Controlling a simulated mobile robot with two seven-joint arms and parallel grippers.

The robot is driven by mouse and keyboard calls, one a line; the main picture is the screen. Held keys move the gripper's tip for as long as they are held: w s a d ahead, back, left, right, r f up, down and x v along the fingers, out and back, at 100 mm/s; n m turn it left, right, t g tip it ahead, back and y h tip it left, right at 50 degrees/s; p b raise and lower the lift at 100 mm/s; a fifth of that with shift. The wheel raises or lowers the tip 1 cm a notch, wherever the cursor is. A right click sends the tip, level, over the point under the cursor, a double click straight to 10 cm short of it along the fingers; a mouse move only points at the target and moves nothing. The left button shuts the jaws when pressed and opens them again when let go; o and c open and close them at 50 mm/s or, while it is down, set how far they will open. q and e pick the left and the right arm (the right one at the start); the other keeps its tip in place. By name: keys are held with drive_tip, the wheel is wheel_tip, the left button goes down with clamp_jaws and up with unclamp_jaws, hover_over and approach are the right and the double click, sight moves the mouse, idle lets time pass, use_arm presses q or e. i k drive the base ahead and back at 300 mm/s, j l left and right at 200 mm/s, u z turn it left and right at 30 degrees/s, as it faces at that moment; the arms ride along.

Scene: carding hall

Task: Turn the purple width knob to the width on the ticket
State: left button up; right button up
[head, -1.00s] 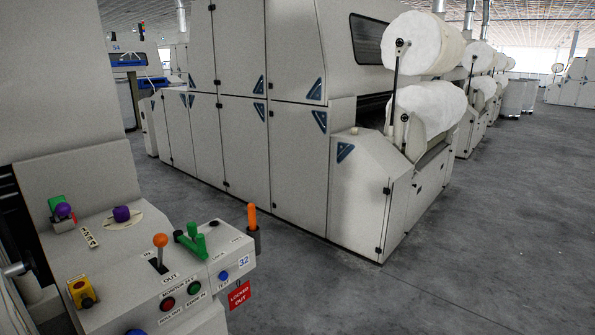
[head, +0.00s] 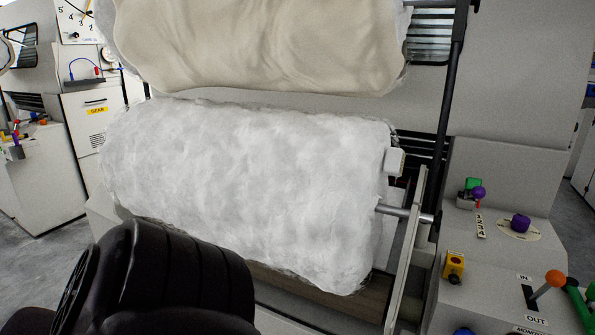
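A purple knob (head: 520,223) sits on a pale round plate on the grey control panel at the right; the plate's markings are too small to read. A second purple knob, a ball (head: 479,193), stands near a green block behind a small numbered strip (head: 481,226). I cannot tell from a label which one sets the width. No ticket with a readable width shows; a small blank-looking white piece (head: 395,162) is at the white roll's right end. Neither gripper is in view; only a dark arm link of mine shows at the lower left.
A large white fibre roll (head: 250,190) lies below a cream roll (head: 260,40), left of the panel (head: 490,265). The panel also carries a yellow box (head: 453,266), an orange-topped lever (head: 555,278) and a green handle (head: 578,302). Grey floor (head: 60,255) is clear at the left.

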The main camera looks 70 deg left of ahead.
sight(519, 223)
drive_tip(key=i+l+u, duration=0.5)
drive_tip(key=l, duration=0.15)
drive_tip(key=i+l+u, duration=0.1)
drive_tip(key=l+u, duration=0.15)
drive_tip(key=i+l+u, duration=0.2)
drive_tip(key=l, duration=0.3)
drive_tip(key=l+u, duration=0.25)
drive_tip(key=l, duration=0.15)
drive_tip(key=i+l+u, duration=0.1)
drive_tip(key=l+u, duration=0.15)
drive_tip(key=l, duration=0.25)
drive_tip(key=i+l+u, duration=0.2)
drive_tip(key=l, duration=0.2)
drive_tip(key=l+u, duration=0.25)
drive_tip(key=i+l+u, duration=0.1)
drive_tip(key=l+u, duration=0.15)
drive_tip(key=l, duration=0.2)
drive_tip(key=l+u, duration=0.25)
drive_tip(key=l, duration=0.2)
drive_tip(key=i+l+u, duration=0.15)
drive_tip(key=l+u, duration=0.15)
drive_tip(key=l, duration=0.25)
drive_tip(key=i+l+u, duration=0.6)
drive_tip(key=l+u, duration=0.15)
drive_tip(key=l, duration=0.25)
